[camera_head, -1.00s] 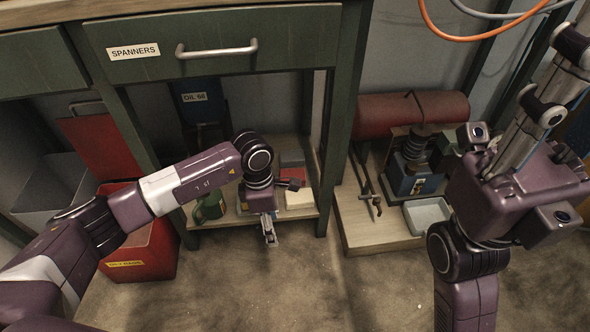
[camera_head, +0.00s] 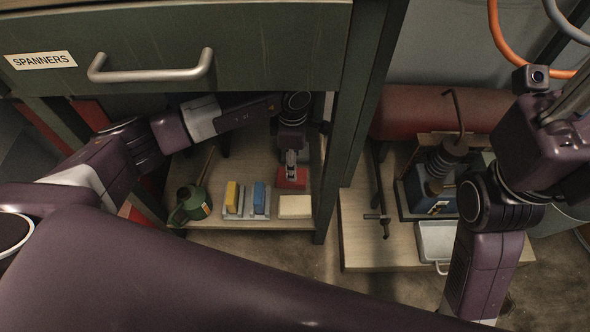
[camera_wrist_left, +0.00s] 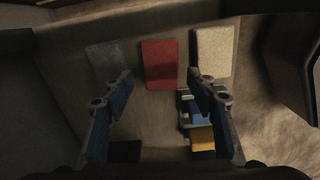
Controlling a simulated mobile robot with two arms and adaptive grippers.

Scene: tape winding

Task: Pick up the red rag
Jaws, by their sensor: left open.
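The red rag (camera_head: 291,178) lies folded on the lower shelf (camera_head: 230,170) under the bench. In the left wrist view the red rag (camera_wrist_left: 160,65) lies flat, between a grey folded piece on its left and a cream one on its right. My left gripper (camera_head: 291,163) reaches under the bench, above the red rag and partly covering it. In the left wrist view its fingers (camera_wrist_left: 161,80) are open and empty, one either side of the rag in the picture. I cannot tell the remaining height. My right arm is at the right, but its fingers do not show.
On the shelf are a cream block (camera_head: 295,207), yellow (camera_head: 232,195) and blue (camera_head: 259,197) pieces in a holder, and a green oil can (camera_head: 191,205). The bench drawer (camera_head: 230,30) hangs above my arm. A bench leg (camera_head: 338,170) stands right.

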